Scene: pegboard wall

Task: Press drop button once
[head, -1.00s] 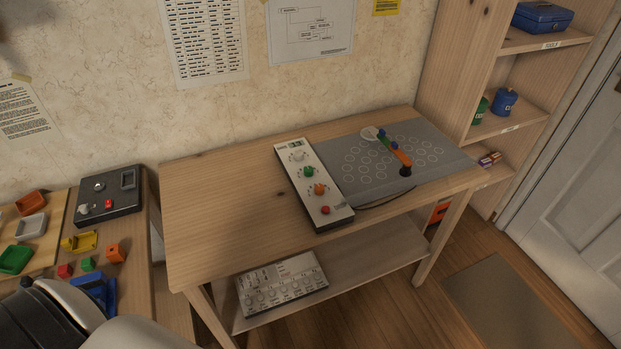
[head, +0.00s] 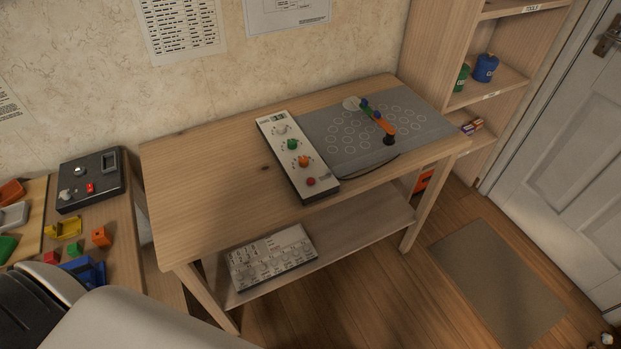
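A long pale control panel (head: 289,143) lies on the wooden table. It has a small display (head: 279,116) at its far end, then a white knob (head: 282,129), a green knob (head: 292,144) and an orange knob (head: 304,161). A round red button (head: 310,181) sits at its near end; its label is too small to read. Beside the panel, a small jointed arm (head: 377,118) in blue, green and orange stands on a grey mat (head: 345,160) marked with circles. Neither of my grippers shows; nothing touches the panel.
On the left, a side table holds a dark box (head: 91,179) with another red button, coloured trays such as a yellow one (head: 64,228), and small cubes. A second panel (head: 272,258) lies on the lower shelf. Shelving (head: 440,60) stands right; the floor before the table is clear.

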